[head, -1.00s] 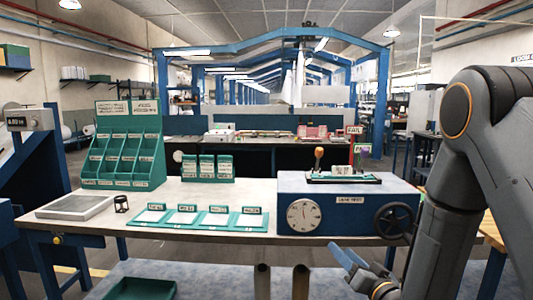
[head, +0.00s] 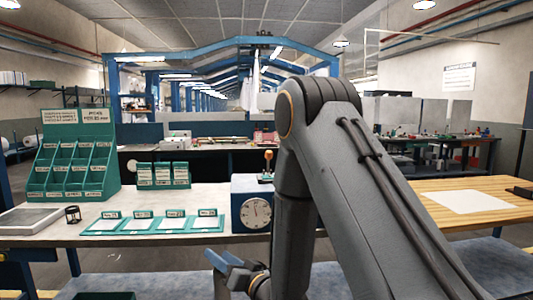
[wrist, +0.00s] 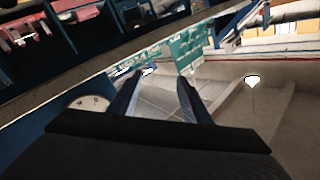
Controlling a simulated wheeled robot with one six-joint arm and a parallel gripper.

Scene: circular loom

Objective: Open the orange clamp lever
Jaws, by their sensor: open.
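The clamp lever with its orange knob (head: 268,156) stands upright on top of the blue machine box (head: 252,187) in the head view. I cannot make out the lever in the wrist view.
The bench (head: 140,238) carries a green sorting rack (head: 75,160), several green card trays (head: 147,225) and a grey tray (head: 28,220). A wooden table (head: 470,195) with a white sheet stands at the right.

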